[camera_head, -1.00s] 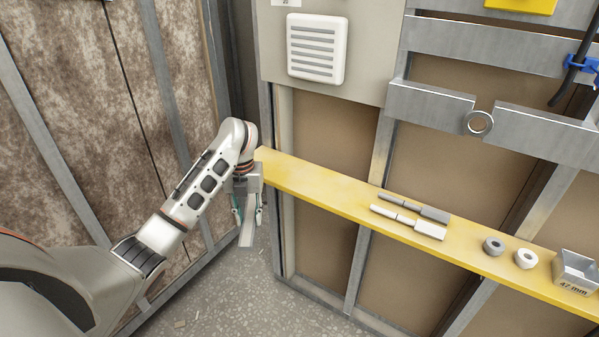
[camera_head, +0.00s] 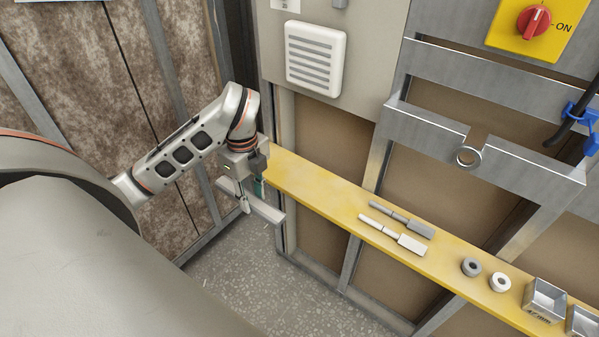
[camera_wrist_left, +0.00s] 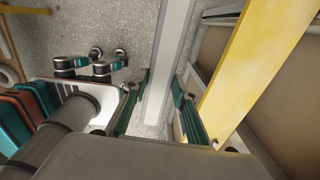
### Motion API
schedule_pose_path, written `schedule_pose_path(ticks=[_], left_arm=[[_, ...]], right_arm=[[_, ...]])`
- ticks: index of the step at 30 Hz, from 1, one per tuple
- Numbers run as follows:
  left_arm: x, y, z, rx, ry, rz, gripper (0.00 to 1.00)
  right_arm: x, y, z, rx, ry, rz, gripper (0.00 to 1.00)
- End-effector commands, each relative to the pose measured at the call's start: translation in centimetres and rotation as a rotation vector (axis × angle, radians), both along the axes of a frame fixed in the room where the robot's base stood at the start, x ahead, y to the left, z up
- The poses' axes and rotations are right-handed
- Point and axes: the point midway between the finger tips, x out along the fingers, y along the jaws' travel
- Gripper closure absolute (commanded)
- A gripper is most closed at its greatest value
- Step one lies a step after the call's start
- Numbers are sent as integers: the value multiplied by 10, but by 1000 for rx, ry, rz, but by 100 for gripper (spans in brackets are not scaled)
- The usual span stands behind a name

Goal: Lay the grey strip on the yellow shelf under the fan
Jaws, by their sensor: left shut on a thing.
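The grey strip (camera_head: 270,211) is a long straight bar held by my left gripper (camera_head: 252,197). It is off the shelf, by the shelf's left end, with its right end in front of the wall frame. In the left wrist view the strip (camera_wrist_left: 174,45) runs between the two fingers of the gripper (camera_wrist_left: 161,80), beside the yellow shelf (camera_wrist_left: 250,60). The yellow shelf (camera_head: 320,199) runs along the wall, its left end below the white slatted fan (camera_head: 315,58). My right gripper is out of view.
A grey-handled tool (camera_head: 402,218) and a white-handled tool (camera_head: 393,233) lie mid-shelf. Right of them are a dark ring (camera_head: 471,267), a white ring (camera_head: 500,282) and metal trays (camera_head: 544,300). The shelf's left part is bare. A metal bracket (camera_head: 430,130) projects above the shelf.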

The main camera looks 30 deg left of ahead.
Motion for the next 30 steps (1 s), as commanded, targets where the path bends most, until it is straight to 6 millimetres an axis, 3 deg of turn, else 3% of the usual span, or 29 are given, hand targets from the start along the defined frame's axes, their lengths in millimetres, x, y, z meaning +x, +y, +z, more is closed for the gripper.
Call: schedule_pose_path(ticks=[12,21,24,27,30], left_arm=[[102,-10,2,-3,-3,-1,95],[164,-15,2,-7,-3,0,95],[180,-18,2,-8,0,-2,95],[179,-19,-25,-10,4,-3,95],[184,-18,-23,-9,-14,-5,95]], right_arm=[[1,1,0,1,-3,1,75],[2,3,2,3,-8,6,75],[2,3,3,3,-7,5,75],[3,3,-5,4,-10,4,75],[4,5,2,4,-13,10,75]])
